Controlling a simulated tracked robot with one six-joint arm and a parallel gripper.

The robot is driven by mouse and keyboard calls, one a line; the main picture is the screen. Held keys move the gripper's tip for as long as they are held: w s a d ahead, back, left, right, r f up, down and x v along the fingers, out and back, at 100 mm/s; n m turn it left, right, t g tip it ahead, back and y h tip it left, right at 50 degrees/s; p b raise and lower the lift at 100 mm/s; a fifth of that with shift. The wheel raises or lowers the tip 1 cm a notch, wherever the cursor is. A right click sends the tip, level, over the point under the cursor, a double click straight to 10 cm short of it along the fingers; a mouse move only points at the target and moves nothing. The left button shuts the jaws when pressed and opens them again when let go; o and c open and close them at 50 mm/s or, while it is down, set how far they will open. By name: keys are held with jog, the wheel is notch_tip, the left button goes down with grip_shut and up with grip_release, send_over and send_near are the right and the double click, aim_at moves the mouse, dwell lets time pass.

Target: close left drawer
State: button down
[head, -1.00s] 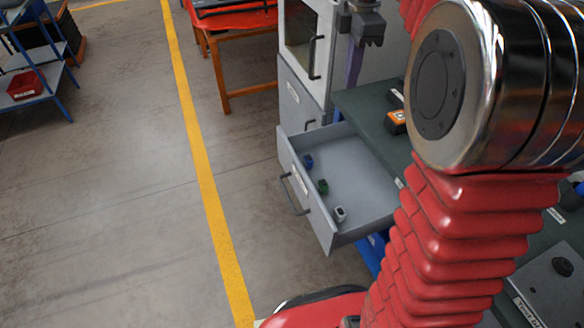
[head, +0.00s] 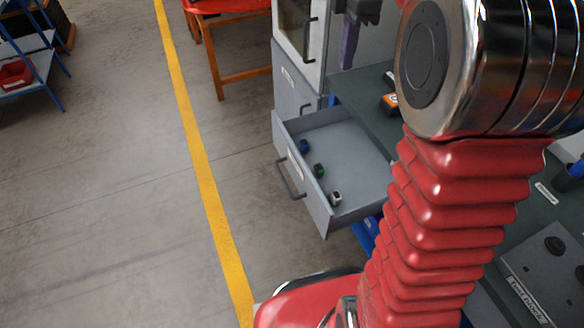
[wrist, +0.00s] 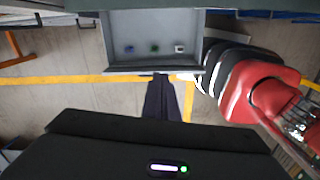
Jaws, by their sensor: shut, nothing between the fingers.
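The left drawer (head: 345,150) is a grey drawer pulled well out from under a dark green bench top in the head view. It also shows in the wrist view (wrist: 155,20), its front edge just above the fingertips in the picture. A blue, a green and a whitish small item lie in it. The drawer's bar handle (head: 288,178) is on its front panel; in the wrist view I cannot make it out. My gripper (head: 347,62) is shut and empty, its fingers pointing down, up near the cabinet. Its dark fingers also show in the wrist view (wrist: 161,80).
A grey cabinet (head: 297,90) stands behind the drawer. An orange-and-black item (head: 389,103) lies on the bench top (head: 355,90). A yellow floor line (head: 195,150) runs left of the drawer, with open floor around it. A blue shelf (head: 30,60) is at far left.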

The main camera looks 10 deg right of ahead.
jog(key=s+a+f+m+t, duration=0.2)
jog(key=s+a+m, duration=0.3)
jog(key=s+m, duration=0.4)
jog(key=s+a+f+m+t, duration=0.3)
jog(key=s+a+f+m, duration=0.2)
jog(key=s+m, duration=0.4)
jog(key=s+a, duration=0.1)
jog(key=s, duration=0.4)
jog(key=shift+t, duration=0.3)
jog(key=shift+s+a, duration=0.1)
jog(key=shift+s, duration=0.05)
